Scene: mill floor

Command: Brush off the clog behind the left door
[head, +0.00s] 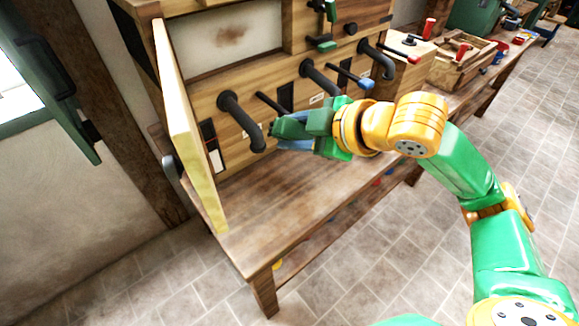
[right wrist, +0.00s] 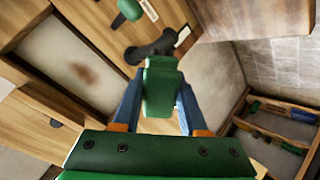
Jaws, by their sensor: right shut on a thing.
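The left door (head: 188,130), a pale wooden panel, stands swung open at the left of the wooden machine (head: 240,103). A brown smudge, seemingly the clog (head: 230,35), is on a pale panel right of the door; it also shows at the left of the right wrist view (right wrist: 84,73). My right gripper (head: 284,137) is shut on a green block-like thing (right wrist: 160,85), in front of the machine and below the smudge, apart from it. Whether this thing has bristles is hidden. My left gripper is not in view.
Dark bent pipes (head: 240,118) stick out of the machine's front beside my right gripper. A green handle (head: 324,42) is above. The wooden table (head: 270,200) is bare in front. A wooden crate (head: 460,62) is at the back right.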

